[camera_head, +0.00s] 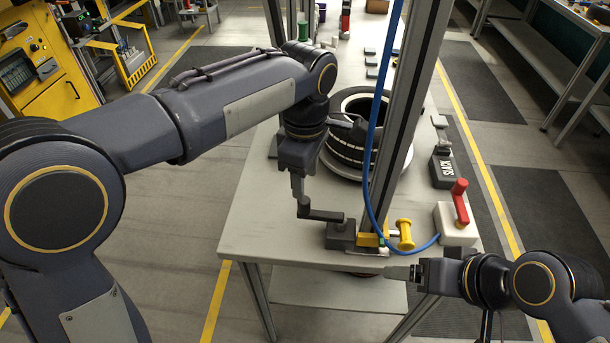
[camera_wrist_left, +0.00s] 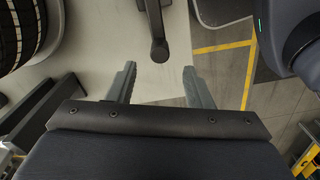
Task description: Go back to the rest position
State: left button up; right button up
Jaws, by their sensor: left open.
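My left gripper (camera_head: 298,196) hangs over the near left part of the grey table (camera_head: 260,225), close to a dark crank handle (camera_head: 320,214). In the left wrist view its two fingers (camera_wrist_left: 160,88) are spread, and the rounded handle end (camera_wrist_left: 158,50) lies in line with the gap, apart from them. The black tyre (camera_head: 345,150) lies on the table behind the gripper and shows in the left wrist view (camera_wrist_left: 18,30). My right gripper (camera_head: 402,272) is at the table's front edge, below the yellow knob; its jaw opening is too small to tell.
A metal post (camera_head: 408,110) and blue hose (camera_head: 372,130) rise beside the tyre. A white block with a red lever (camera_head: 459,203), a yellow knob (camera_head: 404,234) and a black labelled box (camera_head: 443,172) are at the right. Open floor (camera_head: 190,240) lies left of the table.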

pick_arm(q)
jog(key=shift+a, duration=0.15)
jog(key=s+a+r+m+t+h, duration=0.1)
jog(key=s+a+m+h, duration=0.15)
jog(key=a, duration=0.55)
jog(key=s+a+m+h, duration=0.1)
jog(key=s+a+m, duration=0.15)
jog(key=a, duration=0.55)
jog(key=s+a+f+m+t, duration=0.2)
jog(key=s+a+f+m, duration=0.1)
jog(key=s, duration=0.4)
jog(key=s+a+f+m+t, duration=0.2)
jog(key=s+a+f+m, duration=0.1)
jog(key=s, duration=0.3)
jog(key=shift+s+a+t, duration=0.4)
jog(key=shift+a, duration=0.4)
jog(key=shift+f, duration=0.1)
